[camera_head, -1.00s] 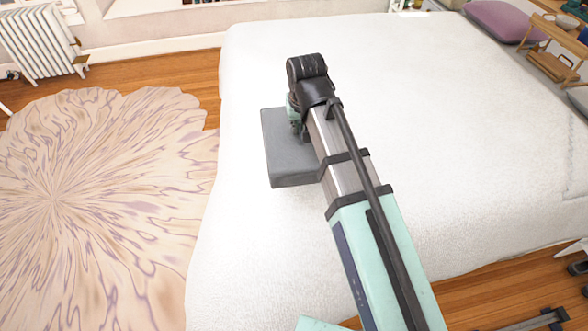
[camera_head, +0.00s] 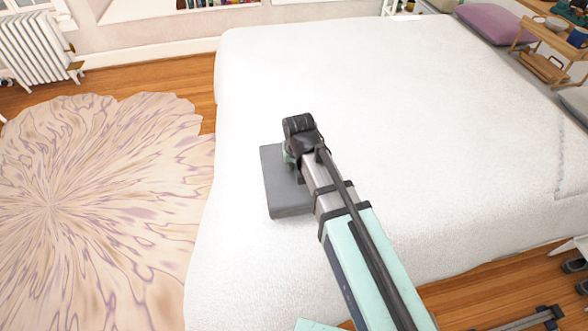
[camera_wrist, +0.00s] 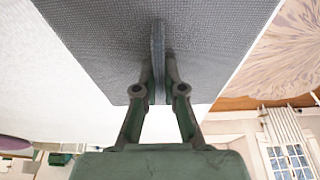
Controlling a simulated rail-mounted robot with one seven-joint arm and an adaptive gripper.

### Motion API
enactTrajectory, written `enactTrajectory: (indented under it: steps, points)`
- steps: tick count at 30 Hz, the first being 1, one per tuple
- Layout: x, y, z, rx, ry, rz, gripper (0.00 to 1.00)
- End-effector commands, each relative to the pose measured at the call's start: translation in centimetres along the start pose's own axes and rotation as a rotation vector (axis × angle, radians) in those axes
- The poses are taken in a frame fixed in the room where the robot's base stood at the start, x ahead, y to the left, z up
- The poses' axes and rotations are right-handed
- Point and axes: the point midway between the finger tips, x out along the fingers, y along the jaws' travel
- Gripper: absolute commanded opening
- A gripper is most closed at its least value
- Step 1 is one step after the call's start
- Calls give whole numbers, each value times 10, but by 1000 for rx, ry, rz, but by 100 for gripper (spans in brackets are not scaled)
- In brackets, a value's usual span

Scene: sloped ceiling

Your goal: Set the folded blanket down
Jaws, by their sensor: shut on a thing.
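The folded blanket (camera_head: 284,192) is a flat grey slab in the head view, over the near left part of the white bed (camera_head: 400,110). In the wrist view the blanket (camera_wrist: 95,45) fills the top of the picture, with a raised fold in its middle. My gripper (camera_wrist: 158,80) is shut on that fold. In the head view my arm hides the gripper's fingers and the blanket's right side. I cannot tell whether the blanket touches the bed or hangs just above it.
The bed top around the blanket is clear and wide. A round patterned rug (camera_head: 100,200) lies on the wooden floor left of the bed. A purple cushion (camera_head: 495,22) and a wooden tray stand (camera_head: 545,65) are at the far right. A white radiator (camera_head: 35,48) stands at the back left.

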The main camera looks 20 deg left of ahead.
Motion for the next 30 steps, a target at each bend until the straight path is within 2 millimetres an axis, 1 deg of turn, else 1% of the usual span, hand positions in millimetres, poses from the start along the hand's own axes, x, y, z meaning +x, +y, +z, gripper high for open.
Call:
enactTrajectory:
  steps: [6,9,21,22,23,24,30]
  points:
    - [22,0,7,0,0,0,0]
    - [29,0,9,0,0,0,0]
    - [33,0,10,0,1,0,0]
    - [33,0,10,0,0,0,16]
    - [33,0,10,0,0,0,26]
    - [33,0,10,0,0,0,34]
    - [33,0,10,0,0,0,34]
